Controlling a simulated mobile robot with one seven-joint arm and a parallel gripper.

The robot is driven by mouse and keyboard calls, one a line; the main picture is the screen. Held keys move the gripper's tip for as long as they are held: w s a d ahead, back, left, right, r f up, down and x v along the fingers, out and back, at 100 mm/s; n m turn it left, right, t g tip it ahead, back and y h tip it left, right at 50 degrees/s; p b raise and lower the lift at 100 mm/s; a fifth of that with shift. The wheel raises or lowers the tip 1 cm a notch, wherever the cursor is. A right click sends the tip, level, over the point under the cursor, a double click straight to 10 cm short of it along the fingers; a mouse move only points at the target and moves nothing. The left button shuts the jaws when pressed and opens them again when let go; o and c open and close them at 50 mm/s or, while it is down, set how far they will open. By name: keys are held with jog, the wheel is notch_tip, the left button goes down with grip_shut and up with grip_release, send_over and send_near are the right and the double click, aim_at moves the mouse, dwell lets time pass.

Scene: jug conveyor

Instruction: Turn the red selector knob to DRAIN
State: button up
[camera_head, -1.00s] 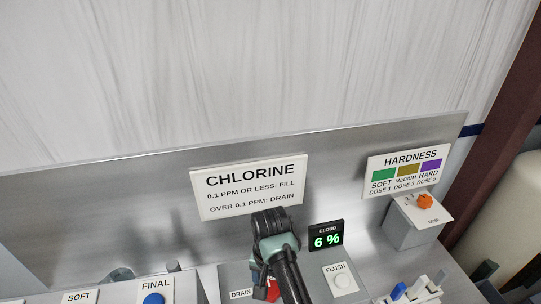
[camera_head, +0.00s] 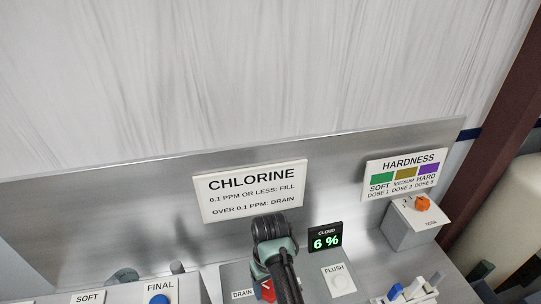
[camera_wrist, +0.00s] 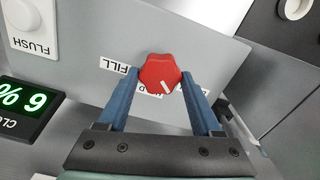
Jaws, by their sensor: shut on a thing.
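The red selector knob (camera_wrist: 160,72) sits between the blue fingers of my gripper (camera_wrist: 156,80) in the wrist view. The fingers press on its two sides. Its white pointer mark angles toward the lower right of that view. A FILL label (camera_wrist: 118,66) shows upside down to the knob's left, and another label below it is mostly hidden by the knob and a finger. In the head view, my wrist covers most of the knob (camera_head: 268,292), and the DRAIN label (camera_head: 242,294) is just left of it.
The CLOUD display (camera_head: 326,238) reads 6 %. The FLUSH button (camera_head: 339,281) is right of my gripper. A CHLORINE sign (camera_head: 250,190) stands behind, and the HARDNESS box with an orange knob (camera_head: 423,203) is at the right. A blue FINAL button (camera_head: 159,299) is at the left.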

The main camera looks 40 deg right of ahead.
jog(key=shift+r+n, duration=0.1)
jog(key=shift+n, duration=1.1)
jog(key=shift+w, duration=0.1)
jog(key=o, duration=1.4)
jog(key=shift+c, duration=0.2)
notch_tip(320, 180, up, 13)
jog(key=p, duration=0.1)
jog(key=shift+p, duration=0.4)
